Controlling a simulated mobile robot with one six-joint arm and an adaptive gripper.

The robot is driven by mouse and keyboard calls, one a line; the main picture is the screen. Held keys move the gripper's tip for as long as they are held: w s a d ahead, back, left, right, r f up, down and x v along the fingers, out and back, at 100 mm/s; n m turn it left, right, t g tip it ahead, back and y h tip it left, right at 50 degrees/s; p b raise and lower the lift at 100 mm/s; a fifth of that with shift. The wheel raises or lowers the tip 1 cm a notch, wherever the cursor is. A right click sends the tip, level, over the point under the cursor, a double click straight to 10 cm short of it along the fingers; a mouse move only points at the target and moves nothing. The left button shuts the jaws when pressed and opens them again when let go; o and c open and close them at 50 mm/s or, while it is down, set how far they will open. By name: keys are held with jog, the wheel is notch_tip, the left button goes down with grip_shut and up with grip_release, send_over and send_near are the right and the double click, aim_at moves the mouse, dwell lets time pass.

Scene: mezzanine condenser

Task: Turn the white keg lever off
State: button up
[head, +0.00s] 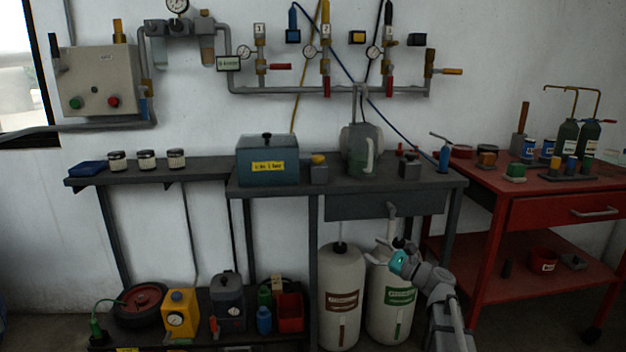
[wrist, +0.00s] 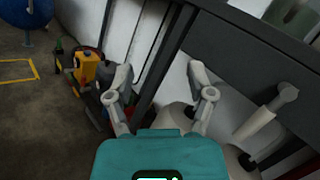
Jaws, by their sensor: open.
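Two white kegs stand side by side under the bench: a keg with a brown label (head: 341,268) and a keg with a green label (head: 384,326). Their tops also show in the wrist view, the nearer-to-finger one (wrist: 176,116) and the other (wrist: 237,160), each with a small dark fitting. I cannot clearly tell a lever on either. My gripper (head: 378,250) is open and empty, in front of the green-labelled keg's upper part and covering some of its top. In the wrist view its two fingers (wrist: 158,75) are spread apart.
A low shelf with a yellow device (head: 180,313) stands left. A red workbench (head: 530,212) stands right.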

jog(key=s+a+f+n+g+h, duration=0.3)
jog(key=s+a+f+n+g, duration=0.1)
jog(key=s+f+n, duration=0.25)
jog(key=s+a+f+n+g+h, duration=0.3)
jog(key=s+a+f+n+g, duration=0.15)
jog(key=f, duration=0.35)
jog(key=s+d+f+n+g+h, duration=0.2)
jog(key=s+d+f+n+h, duration=0.2)
jog(key=s+h, duration=0.15)
jog(key=s+d+f+n+g+h, duration=0.2)
jog(key=s+d+f+n+h, duration=0.25)
jog(key=s, duration=0.25)
notch_tip(320, 180, up, 39)
jog(key=p, duration=3.8)
jog(key=shift+a+h, duration=0.15)
jog(key=shift+h, duration=0.15)
